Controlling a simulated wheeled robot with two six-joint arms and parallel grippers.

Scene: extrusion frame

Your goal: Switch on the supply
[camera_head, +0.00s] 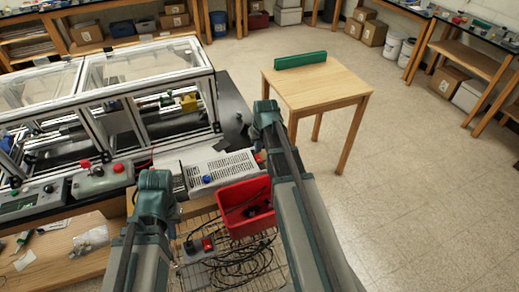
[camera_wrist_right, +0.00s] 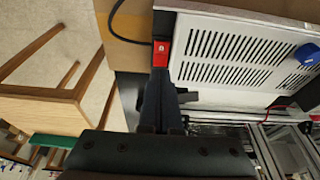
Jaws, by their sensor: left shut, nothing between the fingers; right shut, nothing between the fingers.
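The supply (camera_head: 222,169) is a pale, slotted metal box with a blue knob (camera_head: 207,180), on the bench in the middle of the head view. Its red switch (camera_head: 259,158) sits at its right end, partly beside my right arm. In the right wrist view the supply (camera_wrist_right: 235,48) fills the upper right, with the red switch (camera_wrist_right: 163,46) at its edge. My right gripper (camera_wrist_right: 160,76) is shut and empty, its tips right at the red switch; I cannot tell if they touch. My left gripper (camera_head: 180,187) is shut and empty, left of the supply.
A red bin (camera_head: 246,222) and coiled black cable (camera_head: 238,263) lie on a wire shelf in front. An extrusion-framed enclosure (camera_head: 150,62) stands behind. A control box with a red button (camera_head: 103,178) is at left. A wooden table (camera_head: 318,87) stands at right.

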